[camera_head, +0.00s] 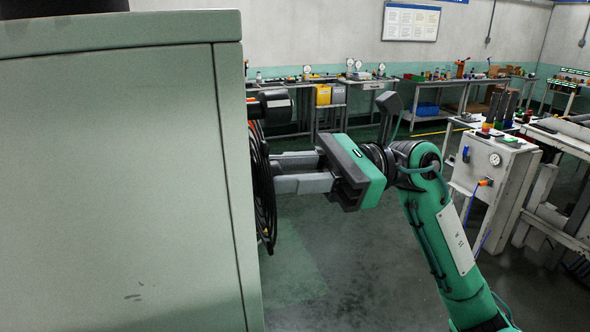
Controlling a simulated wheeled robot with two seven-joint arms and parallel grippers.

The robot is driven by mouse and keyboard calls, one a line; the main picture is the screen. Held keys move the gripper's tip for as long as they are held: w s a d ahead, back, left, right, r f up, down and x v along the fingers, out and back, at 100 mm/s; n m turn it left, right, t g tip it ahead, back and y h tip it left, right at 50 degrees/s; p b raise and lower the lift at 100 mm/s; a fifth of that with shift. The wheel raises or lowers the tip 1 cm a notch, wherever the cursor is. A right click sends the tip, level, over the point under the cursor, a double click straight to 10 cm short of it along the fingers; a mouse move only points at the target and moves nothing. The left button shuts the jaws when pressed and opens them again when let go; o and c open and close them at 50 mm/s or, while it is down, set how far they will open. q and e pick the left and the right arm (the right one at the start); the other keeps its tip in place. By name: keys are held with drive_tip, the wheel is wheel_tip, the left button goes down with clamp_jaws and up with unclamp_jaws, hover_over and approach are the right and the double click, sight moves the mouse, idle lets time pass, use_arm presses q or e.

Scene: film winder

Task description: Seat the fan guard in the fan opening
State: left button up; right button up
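The fan guard (266,205), a black wire grille seen almost edge-on, stands upright along the right side of the large grey-green cabinet. The fan opening is not visible, as that side of the cabinet faces away from me. I cannot tell whether the guard sits in the opening or stands a little off it. My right gripper (273,172) points left from the green arm, its two grey finger tips at the guard's outer face. A narrow gap shows between the fingers. Whether they grip the guard is unclear. My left gripper is not in view.
The grey-green cabinet (110,190) fills the left of the view. A black cylindrical part (275,104) juts from its side above the guard. A control box with a gauge (490,170) stands at the right. Workbenches line the back wall. The floor between is clear.

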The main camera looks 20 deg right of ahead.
drive_tip(key=shift+a, duration=0.75)
drive_tip(key=o, duration=1.1)
drive_tip(key=shift+a, duration=0.1)
drive_tip(key=shift+w+d+f+b, duration=0.2)
drive_tip(key=shift+d+b, duration=0.8)
drive_tip(key=shift+d, duration=1.3)
drive_tip(key=shift+w+d+f+b, duration=0.1)
drive_tip(key=shift+d+f+b, duration=0.25)
drive_tip(key=shift+d+b, duration=1.35)
drive_tip(key=shift+w+d+f+b, duration=0.1)
drive_tip(key=shift+d+f+b, duration=0.2)
drive_tip(key=shift+d, duration=2.6)
